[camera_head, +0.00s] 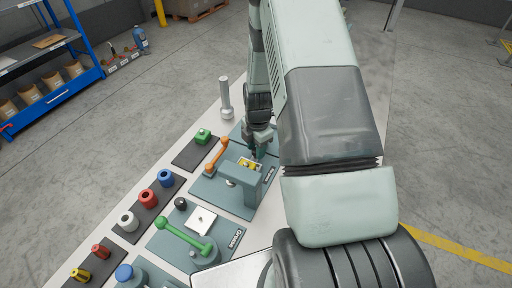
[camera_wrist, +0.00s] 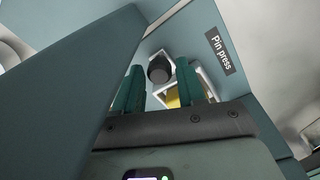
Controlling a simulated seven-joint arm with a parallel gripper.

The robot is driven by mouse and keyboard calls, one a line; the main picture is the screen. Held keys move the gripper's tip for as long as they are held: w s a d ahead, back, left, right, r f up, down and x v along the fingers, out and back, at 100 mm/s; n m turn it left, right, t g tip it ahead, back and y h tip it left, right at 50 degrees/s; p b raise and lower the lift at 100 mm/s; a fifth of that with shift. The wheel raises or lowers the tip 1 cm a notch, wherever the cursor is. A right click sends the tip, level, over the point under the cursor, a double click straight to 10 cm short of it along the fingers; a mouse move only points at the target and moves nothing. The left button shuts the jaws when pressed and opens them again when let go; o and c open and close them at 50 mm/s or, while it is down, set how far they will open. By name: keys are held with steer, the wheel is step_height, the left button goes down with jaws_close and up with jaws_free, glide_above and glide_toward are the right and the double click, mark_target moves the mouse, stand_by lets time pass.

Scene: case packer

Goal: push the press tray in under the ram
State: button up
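The pin press (camera_head: 236,186) is a teal stand on a base plate with an orange lever (camera_head: 216,154), and its label shows in the wrist view (camera_wrist: 221,53). A pale-rimmed tray with a yellow insert (camera_head: 248,164) sits beside the press body, and it also shows in the wrist view (camera_wrist: 172,100), partly hidden by a finger. A dark round knob (camera_wrist: 159,69) stands by the tray. My gripper (camera_wrist: 159,72) reaches down here, its two teal fingers apart with the knob between their tips. I cannot tell whether they touch it. The ram is not clearly visible.
The press body (camera_wrist: 60,80) rises close beside my gripper. A second fixture with a green lever (camera_head: 184,237) stands nearer. Dark mats hold a green part (camera_head: 203,136) and coloured bushings (camera_head: 148,198). A grey post (camera_head: 225,98) stands at the far table edge.

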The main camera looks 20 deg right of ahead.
mark_target(250, 161)
steer(key=shift+f, duration=0.15)
steer(key=shift+c, duration=0.3)
jaws_close()
steer(key=shift+s+a, duration=1.55)
steer(key=shift+a, duration=0.05)
steer(key=shift+o, duration=0.3)
jaws_free()
